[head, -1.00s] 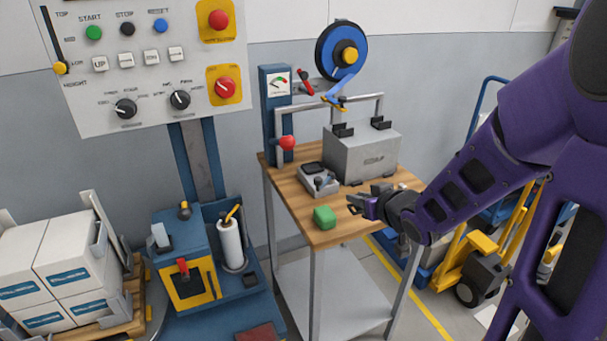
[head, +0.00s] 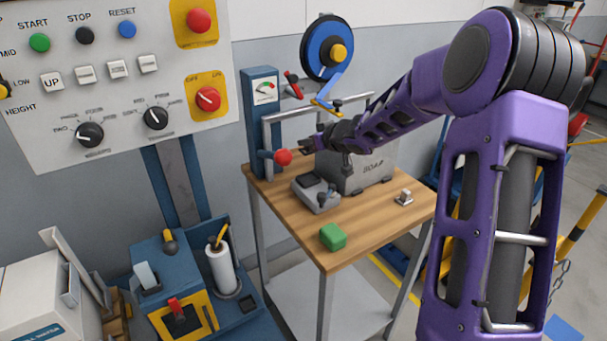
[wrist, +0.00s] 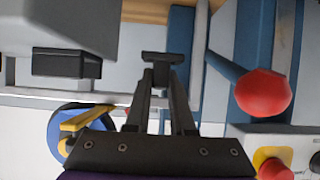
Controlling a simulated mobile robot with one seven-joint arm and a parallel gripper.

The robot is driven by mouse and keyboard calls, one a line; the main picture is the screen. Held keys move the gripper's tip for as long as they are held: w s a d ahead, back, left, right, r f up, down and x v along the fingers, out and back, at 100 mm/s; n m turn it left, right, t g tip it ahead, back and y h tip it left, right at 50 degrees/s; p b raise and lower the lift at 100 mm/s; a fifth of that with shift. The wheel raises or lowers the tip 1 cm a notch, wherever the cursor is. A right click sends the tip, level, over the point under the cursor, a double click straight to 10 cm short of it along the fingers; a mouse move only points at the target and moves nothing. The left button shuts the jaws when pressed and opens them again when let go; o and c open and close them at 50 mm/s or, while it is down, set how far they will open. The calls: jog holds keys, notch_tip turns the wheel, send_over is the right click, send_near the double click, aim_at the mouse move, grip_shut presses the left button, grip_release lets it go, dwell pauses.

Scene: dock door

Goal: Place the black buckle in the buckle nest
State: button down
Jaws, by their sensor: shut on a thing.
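My gripper (head: 308,147) is raised above the back of the wooden table, left of the grey box and near the red-knobbed lever. In the wrist view its fingers (wrist: 161,76) come together on a small dark crosspiece, which looks like the black buckle (wrist: 162,57). The buckle is clear of any surface I can see; in the head view it is too small to make out.
The red knob (head: 283,157) stands close to my gripper and shows right in the wrist view. The grey box (head: 362,165) has black holders. A grey device (head: 316,192) and green block (head: 333,236) sit on the wooden table (head: 375,222). A blue strap reel (head: 325,48) hangs behind.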

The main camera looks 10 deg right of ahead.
aim_at(308, 181)
notch_tip(308, 181, down, 9)
jog(key=b, duration=0.4)
jog(key=shift+s+f, duration=0.1)
jog(key=shift+f, duration=0.15)
jog(key=c, duration=0.8)
grip_release()
jog(key=shift+o, duration=0.2)
jog(key=shift+r, duration=0.2)
jog(key=p+v, duration=0.3)
jog(key=v, duration=0.8)
jog(key=shift+s+d+r, duration=0.1)
jog(key=shift+s+d, duration=0.15)
jog(key=shift+s, duration=0.15)
